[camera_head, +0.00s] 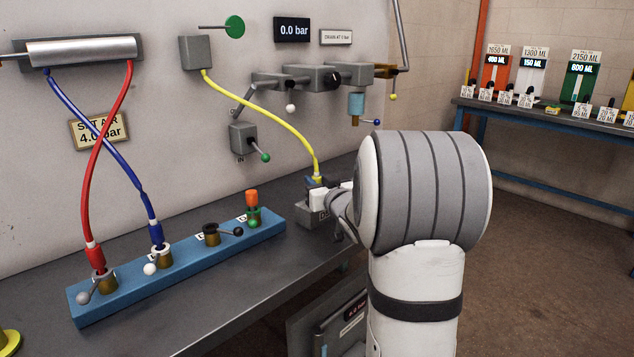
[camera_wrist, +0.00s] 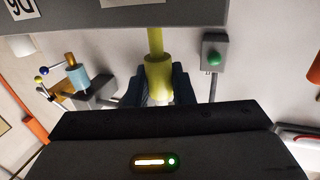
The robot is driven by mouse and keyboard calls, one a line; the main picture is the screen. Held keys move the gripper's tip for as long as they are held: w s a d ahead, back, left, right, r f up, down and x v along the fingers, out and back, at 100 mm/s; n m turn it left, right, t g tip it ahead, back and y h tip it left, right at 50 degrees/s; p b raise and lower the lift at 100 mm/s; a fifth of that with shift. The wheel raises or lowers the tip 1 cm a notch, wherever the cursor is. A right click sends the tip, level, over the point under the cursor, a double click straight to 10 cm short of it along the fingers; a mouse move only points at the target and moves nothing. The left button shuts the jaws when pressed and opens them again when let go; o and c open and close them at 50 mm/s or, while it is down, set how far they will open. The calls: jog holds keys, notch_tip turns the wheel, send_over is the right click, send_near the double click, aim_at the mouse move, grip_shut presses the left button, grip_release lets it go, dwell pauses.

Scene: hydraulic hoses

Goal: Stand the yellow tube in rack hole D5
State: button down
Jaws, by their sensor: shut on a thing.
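A yellow hose (camera_head: 262,122) runs from a grey wall box (camera_head: 196,53) down to my gripper (camera_head: 320,193), which is just above the bench near its back. In the wrist view, my gripper (camera_wrist: 158,92) has its dark fingers on both sides of the hose's yellow end fitting (camera_wrist: 158,72) and is shut on it. My arm hides part of the gripper in the head view. I see no loose yellow tube and no rack with a hole marked D5.
A blue port block (camera_head: 190,262) lies on the grey bench (camera_head: 300,262), with red (camera_head: 87,200) and blue (camera_head: 128,178) hoses in its left ports. A grey block (camera_head: 313,212) stands by the gripper. Valves (camera_head: 318,78) are on the wall. A side table (camera_head: 560,118) stands at right.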

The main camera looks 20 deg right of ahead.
jog(key=shift+f+b, duration=0.35)
jog(key=shift+f, duration=0.15)
jog(key=c, duration=1.2)
grip_release()
jog(key=shift+o, duration=0.2)
jog(key=shift+s, duration=0.1)
jog(key=s, duration=0.7)
jog(key=shift+s+p, duration=0.3)
jog(key=shift+p, duration=0.05)
jog(key=shift+r, duration=0.15)
